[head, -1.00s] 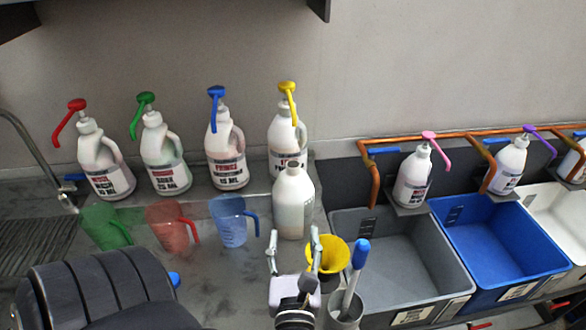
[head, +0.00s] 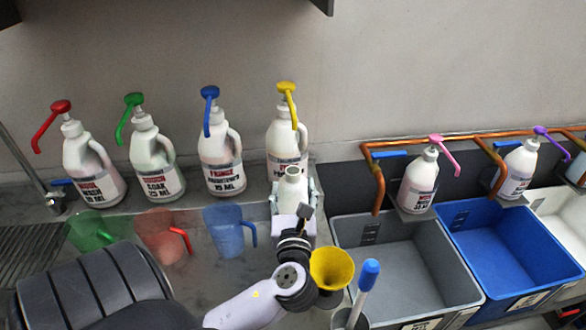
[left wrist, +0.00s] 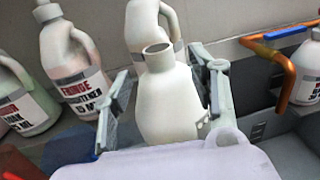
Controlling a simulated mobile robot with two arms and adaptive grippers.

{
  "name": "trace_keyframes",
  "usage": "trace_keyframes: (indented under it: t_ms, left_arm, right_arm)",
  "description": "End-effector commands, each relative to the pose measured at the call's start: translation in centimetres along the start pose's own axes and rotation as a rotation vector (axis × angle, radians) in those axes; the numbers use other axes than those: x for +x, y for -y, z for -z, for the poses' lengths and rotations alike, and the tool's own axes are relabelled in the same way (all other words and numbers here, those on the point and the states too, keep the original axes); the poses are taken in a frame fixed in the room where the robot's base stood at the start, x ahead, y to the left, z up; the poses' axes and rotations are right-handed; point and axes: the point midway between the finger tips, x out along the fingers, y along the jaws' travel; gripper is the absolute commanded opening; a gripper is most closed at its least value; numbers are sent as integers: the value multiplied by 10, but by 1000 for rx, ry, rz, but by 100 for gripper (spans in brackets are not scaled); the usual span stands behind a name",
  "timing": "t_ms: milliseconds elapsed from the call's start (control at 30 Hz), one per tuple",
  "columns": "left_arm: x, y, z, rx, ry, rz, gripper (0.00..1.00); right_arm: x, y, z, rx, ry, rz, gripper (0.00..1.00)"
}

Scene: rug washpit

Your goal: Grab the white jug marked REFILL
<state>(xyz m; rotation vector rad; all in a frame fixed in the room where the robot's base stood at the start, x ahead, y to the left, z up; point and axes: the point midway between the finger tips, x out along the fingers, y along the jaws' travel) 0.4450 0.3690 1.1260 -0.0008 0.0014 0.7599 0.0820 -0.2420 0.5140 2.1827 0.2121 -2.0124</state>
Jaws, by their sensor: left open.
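The white jug without a pump (head: 292,184) stands upright on the grey counter, in front of the yellow-pump bottle. My left gripper (head: 292,200) is open, with a finger on each side of the jug. In the left wrist view the open-necked jug (left wrist: 167,100) stands between the two spread fingers of the gripper (left wrist: 162,98), and gaps show beside it. Its lower part is hidden behind my gripper, and only a trace of lettering shows at its right edge; I cannot read it. My right gripper is not in view.
Behind stand pump bottles with red (head: 90,165), green (head: 155,160), blue (head: 222,155) and yellow (head: 283,140) pumps. Green, red and blue (head: 228,232) cups stand left. A yellow funnel (head: 331,268) is close right of my wrist. Grey (head: 400,290) and blue (head: 510,245) bins lie right.

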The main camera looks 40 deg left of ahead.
Motion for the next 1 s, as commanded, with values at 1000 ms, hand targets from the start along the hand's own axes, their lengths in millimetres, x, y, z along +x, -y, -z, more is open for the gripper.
trace_keyframes:
  t_ms: [1000]
  left_arm:
    - [56, 0, 2, 1, -1, 0, 36]
  right_arm:
    - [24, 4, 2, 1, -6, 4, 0]
